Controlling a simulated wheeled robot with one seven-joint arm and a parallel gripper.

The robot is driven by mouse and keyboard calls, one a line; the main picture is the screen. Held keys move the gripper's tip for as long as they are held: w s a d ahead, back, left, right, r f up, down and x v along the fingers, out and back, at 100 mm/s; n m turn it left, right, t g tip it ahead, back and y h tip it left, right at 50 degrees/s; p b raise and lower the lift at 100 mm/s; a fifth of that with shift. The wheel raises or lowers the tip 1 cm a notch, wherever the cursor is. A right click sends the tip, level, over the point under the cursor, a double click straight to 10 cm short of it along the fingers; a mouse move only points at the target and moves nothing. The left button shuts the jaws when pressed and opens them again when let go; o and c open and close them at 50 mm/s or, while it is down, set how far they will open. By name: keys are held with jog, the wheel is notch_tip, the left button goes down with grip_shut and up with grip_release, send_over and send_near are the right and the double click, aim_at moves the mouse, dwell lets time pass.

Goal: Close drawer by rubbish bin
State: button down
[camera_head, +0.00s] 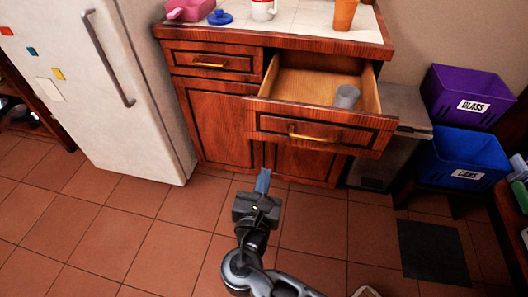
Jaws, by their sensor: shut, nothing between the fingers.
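A wooden drawer (270,122) with a brass handle (313,137) stands pulled out from the cabinet, below the right part of the countertop. A grey cup (346,96) is inside it. A grey metal bin (403,107) stands just right of the drawer's cabinet, partly hidden by the drawer; I cannot tell for sure that it is the rubbish bin. My gripper (264,174) is shut and empty, in front of the cabinet, below and left of the drawer handle in the picture, apart from the drawer front.
A shut drawer (208,64) is left of the open one, with cabinet doors below. A white fridge (110,120) stands at the left. Purple (445,82) and blue (450,150) crates are at the right. A dark mat (432,250) lies on the tiled floor, which is mostly clear.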

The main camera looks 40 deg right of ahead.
jog(key=r+h, duration=0.1)
jog(key=r, duration=0.1)
send_near(273, 125)
jog(key=x, duration=0.6)
jog(key=shift+w+d+r, duration=0.1)
jog(key=shift+w+d, duration=0.05)
jog(key=shift+d, duration=0.25)
jog(key=shift+w+d, duration=0.15)
jog(key=shift+d, duration=0.05)
jog(key=b+x, duration=0.8)
jog(key=x, duration=1.8)
jog(key=shift+w+d, duration=0.25)
jog(key=shift+w, duration=0.05)
jog(key=shift+w+d+b, duration=0.3)
jog(key=shift+w+d, duration=0.1)
jog(key=shift+d+r, duration=0.1)
jog(key=shift+r, duration=0.15)
jog(key=shift+d, duration=0.1)
